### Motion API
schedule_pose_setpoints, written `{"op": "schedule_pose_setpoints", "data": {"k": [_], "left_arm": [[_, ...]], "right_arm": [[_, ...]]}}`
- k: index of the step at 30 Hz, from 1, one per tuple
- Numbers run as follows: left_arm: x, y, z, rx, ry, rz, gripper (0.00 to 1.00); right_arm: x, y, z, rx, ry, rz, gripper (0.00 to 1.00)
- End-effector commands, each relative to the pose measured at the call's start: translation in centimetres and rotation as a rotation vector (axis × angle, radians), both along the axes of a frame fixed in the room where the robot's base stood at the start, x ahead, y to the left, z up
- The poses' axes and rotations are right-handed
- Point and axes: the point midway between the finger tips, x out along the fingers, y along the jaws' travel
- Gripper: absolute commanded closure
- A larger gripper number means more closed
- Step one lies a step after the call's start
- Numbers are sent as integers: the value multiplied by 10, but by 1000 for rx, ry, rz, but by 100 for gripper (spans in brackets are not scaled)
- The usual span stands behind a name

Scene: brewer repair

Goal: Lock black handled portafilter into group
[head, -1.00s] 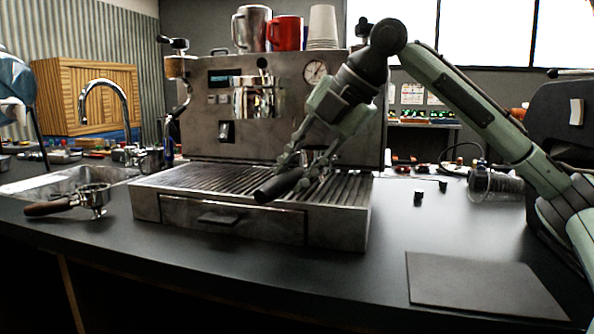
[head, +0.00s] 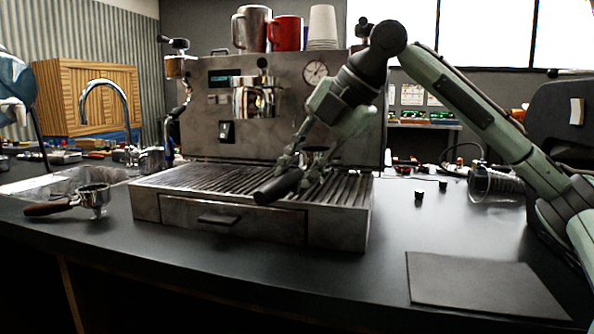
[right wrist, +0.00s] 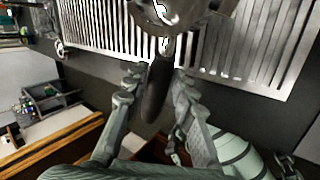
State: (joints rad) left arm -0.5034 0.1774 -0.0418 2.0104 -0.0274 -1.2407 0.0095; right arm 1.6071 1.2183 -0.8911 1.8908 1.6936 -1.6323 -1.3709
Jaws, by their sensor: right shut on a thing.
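The black-handled portafilter is at the drip tray (head: 190,184) of the espresso machine. Its black handle (head: 277,188) points to the front left in the head view. My right gripper (head: 299,172) is shut on the handle. In the right wrist view the black handle (right wrist: 156,92) lies between the fingers, with the metal basket (right wrist: 185,14) partly cut off at the top. I cannot tell whether the portafilter touches the tray. The chrome group (head: 255,98) is on the machine's front, above and left of the gripper, with nothing hanging below it. My left gripper is not seen.
A second portafilter with a brown handle (head: 70,204) lies on the counter at the left, near the sink (head: 62,182). Metal and red mugs (head: 285,33) and white cups (head: 322,27) stand on the machine. A dark mat (head: 480,285) lies front right.

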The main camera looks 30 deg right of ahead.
Motion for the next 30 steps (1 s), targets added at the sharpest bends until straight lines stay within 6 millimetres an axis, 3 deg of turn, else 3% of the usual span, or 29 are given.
{"op": "schedule_pose_setpoints", "data": {"k": [26, 27, 30], "left_arm": [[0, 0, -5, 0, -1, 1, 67], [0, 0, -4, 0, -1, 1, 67], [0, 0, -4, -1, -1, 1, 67]], "right_arm": [[0, 0, -10, 1, -3, -1, 100], [0, 0, -9, 1, -3, -1, 71], [0, 0, -9, 1, -3, -1, 59]]}}
